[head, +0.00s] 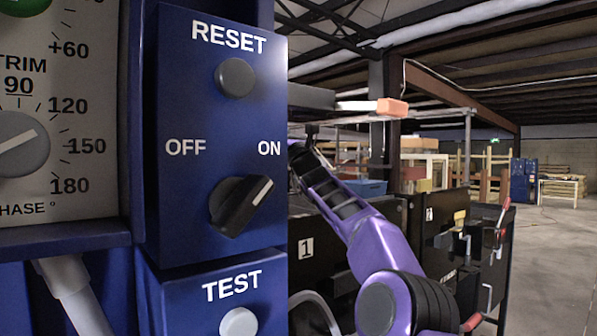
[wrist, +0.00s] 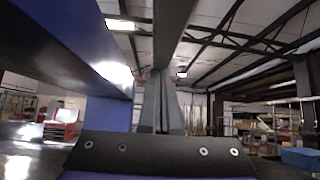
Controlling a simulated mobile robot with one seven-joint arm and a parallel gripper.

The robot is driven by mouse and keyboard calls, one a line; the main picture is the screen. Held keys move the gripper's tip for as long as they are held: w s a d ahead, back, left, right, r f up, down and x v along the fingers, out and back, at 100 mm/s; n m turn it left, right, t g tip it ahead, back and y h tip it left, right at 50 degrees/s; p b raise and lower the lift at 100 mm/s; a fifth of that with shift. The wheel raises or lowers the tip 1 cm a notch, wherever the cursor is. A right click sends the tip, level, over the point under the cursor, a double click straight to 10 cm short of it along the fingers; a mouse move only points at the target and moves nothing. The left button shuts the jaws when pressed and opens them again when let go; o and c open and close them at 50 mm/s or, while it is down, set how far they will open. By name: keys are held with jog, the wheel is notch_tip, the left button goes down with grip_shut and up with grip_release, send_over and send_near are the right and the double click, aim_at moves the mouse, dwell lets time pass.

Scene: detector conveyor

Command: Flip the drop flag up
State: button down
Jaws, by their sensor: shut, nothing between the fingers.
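I cannot pick out the drop flag for certain in either view. In the head view, my arm reaches up behind the right edge of the blue control panel (head: 165,215). My gripper (head: 312,130) is small and partly hidden there, below a flat dark bar. In the wrist view, my gripper (wrist: 162,78) has its grey fingers together, pointing up, with nothing held. A grey-brown bar (wrist: 172,28) runs overhead, close to the fingertips; I cannot tell whether they touch. A blue housing (wrist: 70,45) is to the left of the fingers.
The panel carries a RESET button (head: 236,77), an OFF/ON knob (head: 240,205) pointing toward ON, and a TEST button (head: 238,322). A dial plate (head: 95,180) is at the left. Black numbered boxes (head: 305,268) stand behind my arm. Open floor (head: 555,250) shows at right.

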jog(key=b+v, duration=0.6)
jog(key=v, duration=0.8)
jog(key=shift+s, duration=0.25)
jog(key=shift+f, duration=0.1)
